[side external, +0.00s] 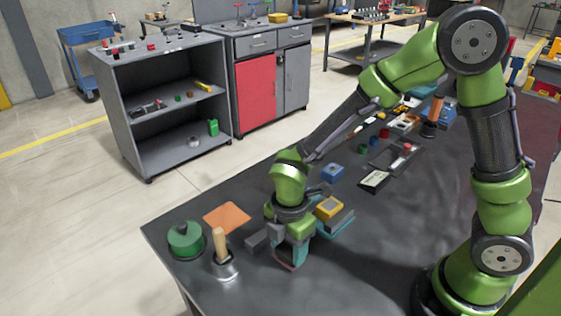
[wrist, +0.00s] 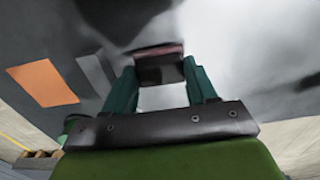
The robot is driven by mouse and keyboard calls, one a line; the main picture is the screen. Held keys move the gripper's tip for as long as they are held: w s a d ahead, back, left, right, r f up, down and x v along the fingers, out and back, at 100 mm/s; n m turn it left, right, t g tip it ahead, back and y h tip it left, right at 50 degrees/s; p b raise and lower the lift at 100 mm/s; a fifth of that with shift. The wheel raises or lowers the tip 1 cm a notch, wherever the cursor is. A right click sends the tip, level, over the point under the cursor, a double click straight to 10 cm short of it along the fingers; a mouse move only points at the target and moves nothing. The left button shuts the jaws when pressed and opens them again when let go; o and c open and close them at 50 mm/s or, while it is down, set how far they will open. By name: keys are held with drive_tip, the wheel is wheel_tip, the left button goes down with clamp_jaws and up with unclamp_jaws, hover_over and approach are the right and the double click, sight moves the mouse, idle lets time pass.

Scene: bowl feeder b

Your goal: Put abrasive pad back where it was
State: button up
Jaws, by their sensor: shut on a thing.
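My gripper (side external: 292,254) points down close to the table near its front edge, its fingers shut on a dark block with a reddish-brown edge, which I take to be the abrasive pad (side external: 286,266). In the wrist view the pad (wrist: 160,68) sits between the two teal fingers of my gripper (wrist: 163,82). The side view shows only a thin reddish edge of it under the fingers. I cannot tell whether the pad touches the table.
Left of my gripper are a grey block (side external: 257,239), an orange sheet (side external: 227,217), a green round item (side external: 185,242) and a wooden-handled tool (side external: 222,255). A yellow-topped box (side external: 329,207) stands close behind on the right. The tabletop (side external: 345,270) to the front right is clear.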

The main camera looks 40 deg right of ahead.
sight(288, 250)
drive_tip(key=shift+f, duration=0.6)
drive_tip(key=o, duration=1)
drive_tip(key=shift+f, duration=0.15)
wheel_tip(288, 250, up, 12)
drive_tip(key=shift+s+d+r+m+t+y, duration=0.35)
drive_tip(key=shift+s+d+r+m+t, duration=1.25)
drive_tip(key=shift+m, duration=2.1)
drive_tip(key=shift+s+d+r+m+t+y, duration=0.3)
drive_tip(key=shift+s+d+r+m+t, duration=0.65)
drive_tip(key=shift+d+r+m, duration=2)
drive_tip(key=shift+s+d+r+m+t+y, duration=0.35)
drive_tip(key=shift+s+d+r+m+t, duration=0.85)
drive_tip(key=shift+m, duration=3.25)
